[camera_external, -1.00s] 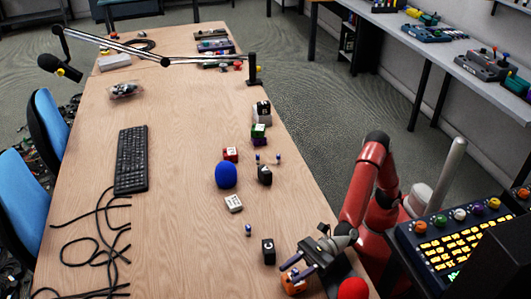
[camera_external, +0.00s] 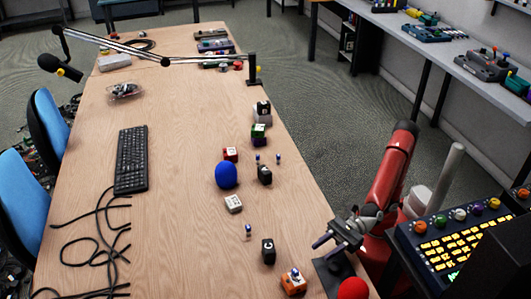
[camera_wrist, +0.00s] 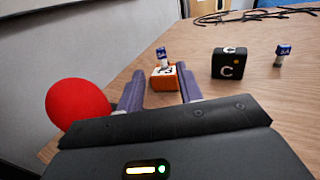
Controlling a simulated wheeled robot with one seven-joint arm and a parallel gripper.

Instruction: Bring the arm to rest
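My gripper (camera_external: 328,250) is raised above the near right end of the table, with its purple fingers apart and nothing between them. It also shows open in the wrist view (camera_wrist: 160,88). An orange cube (camera_external: 293,284) stands on the table beyond the fingertips, apart from them. A small blue-and-white piece stands upright on its top, clearest in the wrist view (camera_wrist: 162,56). My arm is bent up from its base at the right of the table.
A black cube marked C (camera_external: 268,252) and a small blue-topped piece (camera_external: 248,232) stand near the orange cube. A red ball (camera_external: 353,289) is at the near edge. A blue ball (camera_external: 226,175), keyboard (camera_external: 131,160) and loose black cables (camera_external: 95,242) lie farther off.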

